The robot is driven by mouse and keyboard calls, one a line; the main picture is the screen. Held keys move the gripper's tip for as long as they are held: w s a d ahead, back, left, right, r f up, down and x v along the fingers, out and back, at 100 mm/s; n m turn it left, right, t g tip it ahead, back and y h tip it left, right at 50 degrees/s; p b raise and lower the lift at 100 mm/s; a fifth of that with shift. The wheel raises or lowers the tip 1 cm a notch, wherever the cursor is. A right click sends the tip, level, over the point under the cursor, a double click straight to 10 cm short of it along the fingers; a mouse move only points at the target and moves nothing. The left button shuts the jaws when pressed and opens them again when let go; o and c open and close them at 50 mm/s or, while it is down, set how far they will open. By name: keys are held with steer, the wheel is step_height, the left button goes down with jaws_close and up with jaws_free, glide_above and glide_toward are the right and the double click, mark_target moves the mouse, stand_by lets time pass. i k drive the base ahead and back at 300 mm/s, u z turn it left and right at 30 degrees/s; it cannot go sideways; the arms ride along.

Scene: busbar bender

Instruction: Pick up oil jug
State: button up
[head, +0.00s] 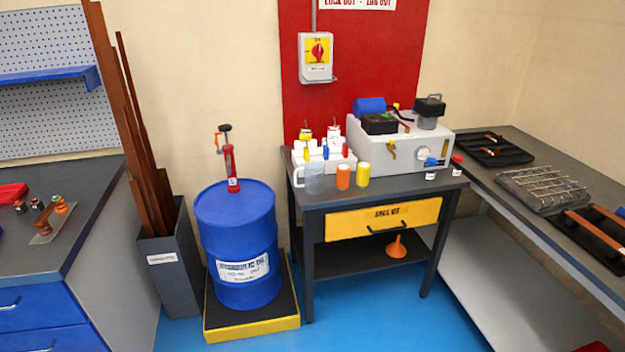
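A clear, greyish jug (315,179), which looks like the oil jug, stands upright at the front left of the small dark work table (362,193). Its handle faces left. An orange container (343,177) and a yellow container (363,175) stand just to its right. White racks with small coloured bottles are close behind it. I cannot tell whether the jug holds any liquid. My gripper is not in view.
A blue drum (237,230) with a red hand pump (231,165) stands on a yellow-edged pallet (255,328) left of the table. A grey pump unit (385,148) fills the table's back right. An orange funnel (396,247) sits on the lower shelf. Blue floor in front is clear.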

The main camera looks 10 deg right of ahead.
mark_target(314, 170)
steer(key=k, duration=0.65)
steer(key=u, duration=0.3)
steer(key=i, duration=0.55)
steer(key=u, duration=0.7)
steer(key=i, duration=1)
steer(key=u, duration=0.2)
